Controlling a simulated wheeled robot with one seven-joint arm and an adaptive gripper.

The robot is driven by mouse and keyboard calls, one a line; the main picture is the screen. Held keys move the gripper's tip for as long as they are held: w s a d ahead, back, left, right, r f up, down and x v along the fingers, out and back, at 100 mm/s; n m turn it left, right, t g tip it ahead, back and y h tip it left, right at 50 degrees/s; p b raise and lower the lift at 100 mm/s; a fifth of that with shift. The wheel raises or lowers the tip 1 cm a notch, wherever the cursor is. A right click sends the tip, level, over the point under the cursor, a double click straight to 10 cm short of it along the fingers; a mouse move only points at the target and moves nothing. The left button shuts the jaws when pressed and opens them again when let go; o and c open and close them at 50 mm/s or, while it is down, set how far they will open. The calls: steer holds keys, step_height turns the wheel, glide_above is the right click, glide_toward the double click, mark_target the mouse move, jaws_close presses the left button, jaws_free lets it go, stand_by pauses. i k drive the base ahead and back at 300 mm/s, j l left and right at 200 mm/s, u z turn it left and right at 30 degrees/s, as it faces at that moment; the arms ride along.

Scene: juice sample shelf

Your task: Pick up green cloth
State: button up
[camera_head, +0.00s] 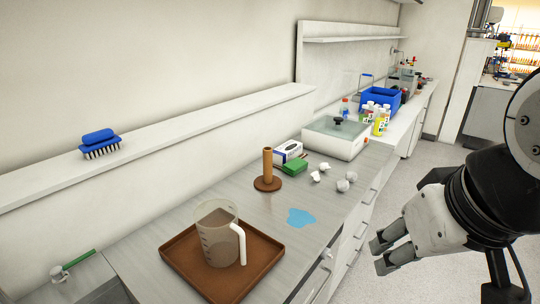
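A small green block-like thing (295,167), which looks like the folded green cloth, lies on the grey counter (250,205). It lies in front of a blue and white box (288,151) and to the right of a brown post on a round base (267,170). My gripper (379,256) is at the lower right, over the floor side of the counter's front edge, well apart from the cloth. Its two fingers are spread with a gap between them, and nothing shows between them.
Crumpled white balls (343,185) lie right of the cloth. A blue puddle-like patch (300,217) is nearer. A brown tray (181,262) holds a clear jug (218,236). A lidded white basin (336,140) stands beyond. A shelf with a blue brush (99,138) runs along the wall.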

mark_target(295, 166)
steer(key=k+u, duration=0.2)
steer(key=u, duration=0.25)
steer(key=k+j+u, duration=0.1)
steer(key=k+u, duration=0.15)
steer(key=u, duration=0.2)
steer(key=i+l+u, duration=0.25)
steer(key=l, duration=0.2)
steer(key=l+u, duration=0.2)
steer(key=l, duration=0.3)
steer(key=i+l+u, duration=0.1)
steer(key=l+u, duration=0.15)
steer(key=l, duration=0.25)
steer(key=i+l, duration=0.1)
steer(key=l, duration=1.2)
steer(key=i+l, duration=0.15)
steer(key=l, duration=1.15)
steer(key=i, duration=0.05)
